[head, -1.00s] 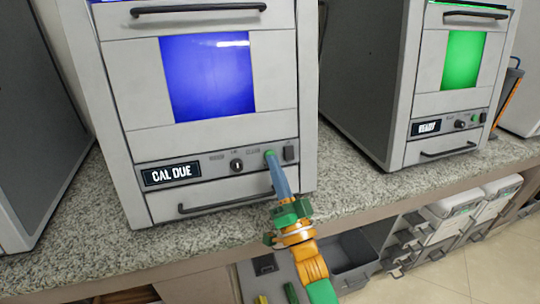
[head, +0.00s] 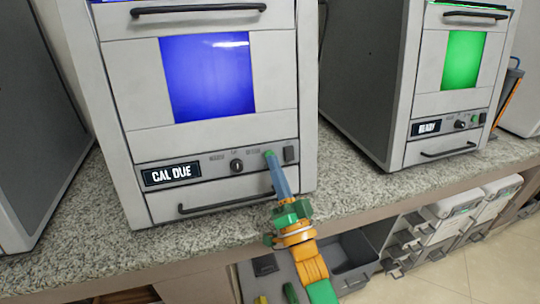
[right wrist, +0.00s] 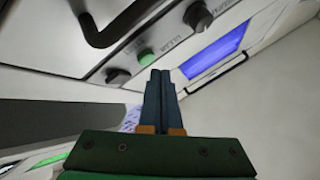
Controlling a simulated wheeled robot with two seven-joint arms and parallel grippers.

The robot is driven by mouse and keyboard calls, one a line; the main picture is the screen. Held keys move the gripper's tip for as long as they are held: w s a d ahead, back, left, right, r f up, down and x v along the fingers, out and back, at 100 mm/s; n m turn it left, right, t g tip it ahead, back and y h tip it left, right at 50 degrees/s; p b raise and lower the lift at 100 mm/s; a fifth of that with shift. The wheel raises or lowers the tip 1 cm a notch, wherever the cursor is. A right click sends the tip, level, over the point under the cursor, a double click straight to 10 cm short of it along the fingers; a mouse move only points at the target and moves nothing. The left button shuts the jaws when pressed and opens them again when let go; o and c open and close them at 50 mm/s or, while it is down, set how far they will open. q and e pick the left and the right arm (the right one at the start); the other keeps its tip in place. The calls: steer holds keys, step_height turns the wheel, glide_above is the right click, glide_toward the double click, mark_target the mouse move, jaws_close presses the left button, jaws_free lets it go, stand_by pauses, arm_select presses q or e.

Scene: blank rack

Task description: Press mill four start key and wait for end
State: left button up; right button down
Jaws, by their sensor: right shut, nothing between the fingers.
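The near machine (head: 218,147) has a lit blue window (head: 207,77) and a display (head: 171,174) reading CAL DUE. Its control strip carries a dark knob (head: 236,166), a green button (head: 268,153) and a black switch (head: 288,154). My right gripper (head: 271,158) is shut and empty, its fingertips at the green button in the head view. In the right wrist view the green button (right wrist: 147,57) shows just past the closed fingertips (right wrist: 160,73); I cannot tell whether they touch. No mill number is readable. My left gripper is not in view.
A second machine (head: 396,145) at right has a green window (head: 464,59) and a display (head: 426,128) reading READY. Both stand on a speckled counter (head: 352,188). Grey bins (head: 358,258) sit below the counter. A handle (head: 222,204) juts out under the near control strip.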

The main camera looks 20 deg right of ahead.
steer(key=shift+w, duration=0.15)
stand_by(0.3)
steer(key=shift+w+f, duration=0.1)
steer(key=shift+w, duration=0.2)
